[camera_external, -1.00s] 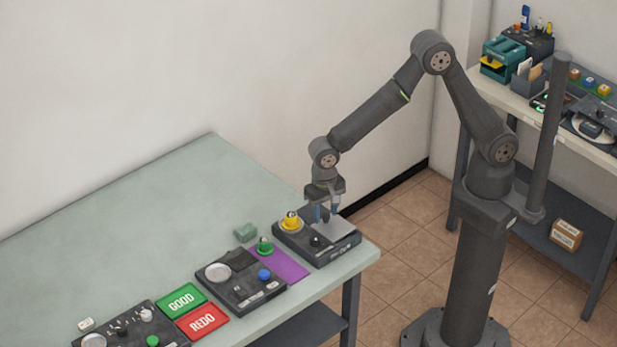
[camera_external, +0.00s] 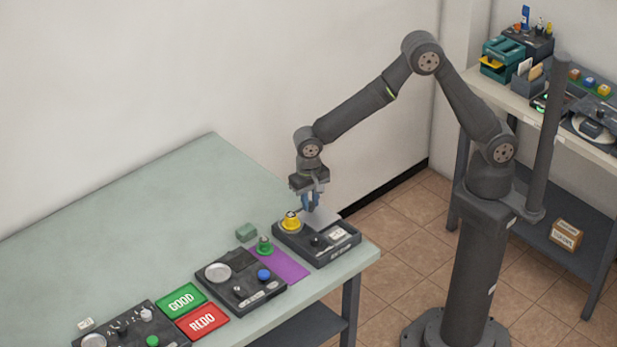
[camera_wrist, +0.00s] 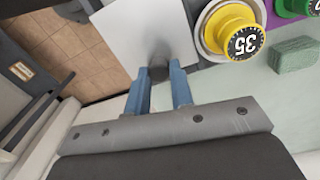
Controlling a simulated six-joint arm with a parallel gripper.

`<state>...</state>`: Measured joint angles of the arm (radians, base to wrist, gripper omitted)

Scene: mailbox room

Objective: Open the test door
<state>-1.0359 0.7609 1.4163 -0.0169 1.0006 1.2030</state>
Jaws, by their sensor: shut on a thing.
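In the wrist view the panel (camera_wrist: 137,32) lies just beyond my fingertips. My gripper (camera_external: 311,206) is at the panel's upper left part. In the wrist view its blue fingers (camera_wrist: 160,76) are closed around a dark, blurred knob at the panel's edge. Below the raised panel the box top shows a white label and a black knob.
A yellow knob (camera_external: 291,221) marked 35 stands close left of the panel. A green knob (camera_external: 265,245), a purple mat (camera_external: 282,265), a green block (camera_external: 246,232) and another black device (camera_external: 240,283) are further left. The rear of the table is clear.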

